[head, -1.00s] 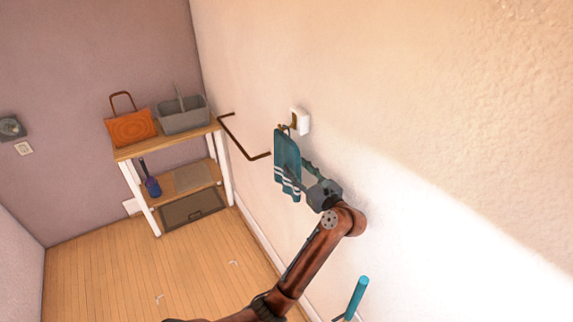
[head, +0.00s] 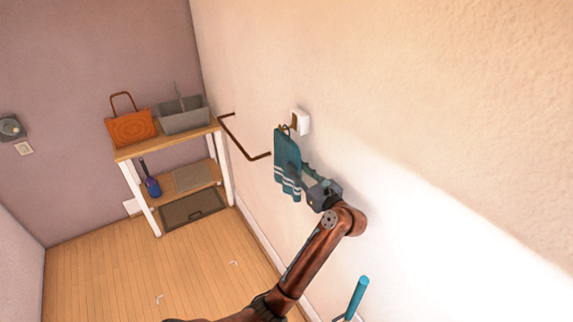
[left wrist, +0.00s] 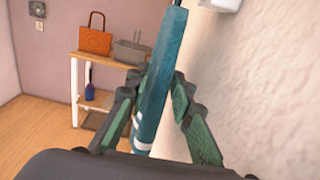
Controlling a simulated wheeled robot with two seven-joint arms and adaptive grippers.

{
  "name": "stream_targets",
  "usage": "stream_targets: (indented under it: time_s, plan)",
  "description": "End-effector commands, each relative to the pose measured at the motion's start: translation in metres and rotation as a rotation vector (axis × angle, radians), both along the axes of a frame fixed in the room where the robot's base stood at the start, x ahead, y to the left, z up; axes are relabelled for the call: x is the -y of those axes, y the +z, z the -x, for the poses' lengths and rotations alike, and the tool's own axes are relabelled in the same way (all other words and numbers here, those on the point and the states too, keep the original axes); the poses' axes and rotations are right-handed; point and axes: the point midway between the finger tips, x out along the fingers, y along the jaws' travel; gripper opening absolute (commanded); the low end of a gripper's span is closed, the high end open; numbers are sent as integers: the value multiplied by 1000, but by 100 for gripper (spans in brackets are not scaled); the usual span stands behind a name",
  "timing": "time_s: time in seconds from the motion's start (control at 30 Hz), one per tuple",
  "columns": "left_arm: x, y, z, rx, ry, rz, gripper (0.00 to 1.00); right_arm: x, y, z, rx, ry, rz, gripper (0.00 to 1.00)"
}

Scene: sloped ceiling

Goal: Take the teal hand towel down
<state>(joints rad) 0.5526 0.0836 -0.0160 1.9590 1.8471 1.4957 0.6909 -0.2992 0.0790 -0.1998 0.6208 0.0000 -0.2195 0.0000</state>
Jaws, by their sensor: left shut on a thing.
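The teal hand towel (head: 287,160) with white stripes near its lower edge hangs from a small hook (head: 292,128) at a white wall plate (head: 302,120) on the right wall. My left gripper (head: 304,176) is at the towel's right side, its fingers shut on the cloth. In the left wrist view the towel (left wrist: 160,75) runs edge-on between the two green-padded fingers of my left gripper (left wrist: 157,98). My right gripper is not in view.
A dark rail (head: 236,140) is fixed to the wall left of the towel. A shelf unit (head: 165,141) in the corner holds an orange bag (head: 131,128) and a grey basket (head: 184,116). A teal cylinder (head: 358,293) stands at the lower right. Floor (head: 110,275) is clear at left.

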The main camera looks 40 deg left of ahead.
Motion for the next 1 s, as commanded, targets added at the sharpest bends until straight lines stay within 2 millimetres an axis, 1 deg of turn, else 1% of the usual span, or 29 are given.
stream_targets:
  time_s: [0.1,0.5,0.67,1.0]
  plan:
    - [0,8,0,3,0,-1,0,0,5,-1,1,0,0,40]
    - [0,27,0,4,-1,-2,0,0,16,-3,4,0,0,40]
    - [-1,28,2,3,0,-1,0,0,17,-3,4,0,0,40]
    - [-9,27,22,2,-1,0,0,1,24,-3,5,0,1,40]
